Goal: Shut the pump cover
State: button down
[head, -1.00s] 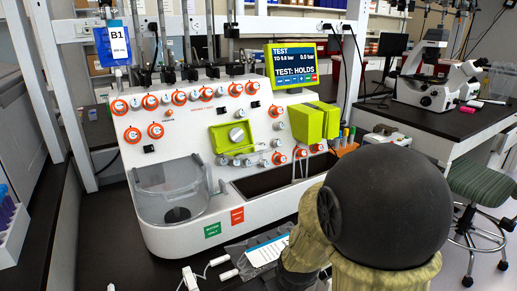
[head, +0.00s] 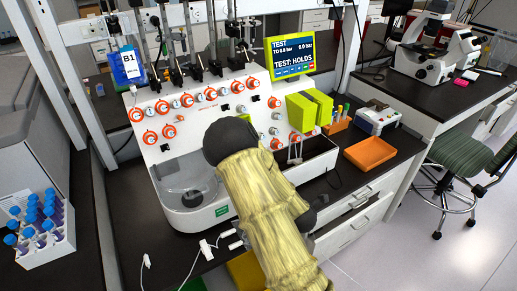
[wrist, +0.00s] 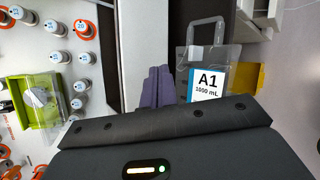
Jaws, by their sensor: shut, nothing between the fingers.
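The lime-green pump cover (head: 310,110) stands out from the white machine's front in the head view, right of the middle. In the earlier head view a flat green pump plate with a round grey knob shows left of it; now my arm hides that plate. In the wrist view a green pump part (wrist: 40,103) shows at the left; I cannot tell whether this is the cover or the plate. In the head view my arm hides the gripper.
Orange-ringed knobs (head: 187,100) line the machine. An orange tray (head: 370,154) and a blue-capped tube rack (head: 40,230) stand at either side.

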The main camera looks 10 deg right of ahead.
jog(key=a+r+n+t+y+p, duration=0.1)
jog(key=a+r+n+y+p, duration=0.2)
jog(key=n, duration=0.6)
jog(key=w+a+r+n+y+p, duration=0.1)
jog(key=a+r+n+y+p, duration=0.2)
jog(key=r+n+p, duration=0.2)
jog(key=n, duration=0.3)
jog(key=shift+w+r+n+t+p, duration=0.2)
jog(key=shift+w+n+t+p, duration=0.05)
jog(key=shift+n+t+p, duration=0.15)
jog(key=p+x, duration=0.3)
jog(key=x, duration=0.6)
jog(key=shift+w+a+r, duration=0.1)
jog(key=shift+w+r, duration=0.05)
jog(key=r+p, duration=0.1)
jog(key=w+r+p, duration=0.1)
jog(key=r, duration=0.1)
jog(key=shift+a+r+p, duration=0.2)
jog(key=shift+p, duration=0.2)
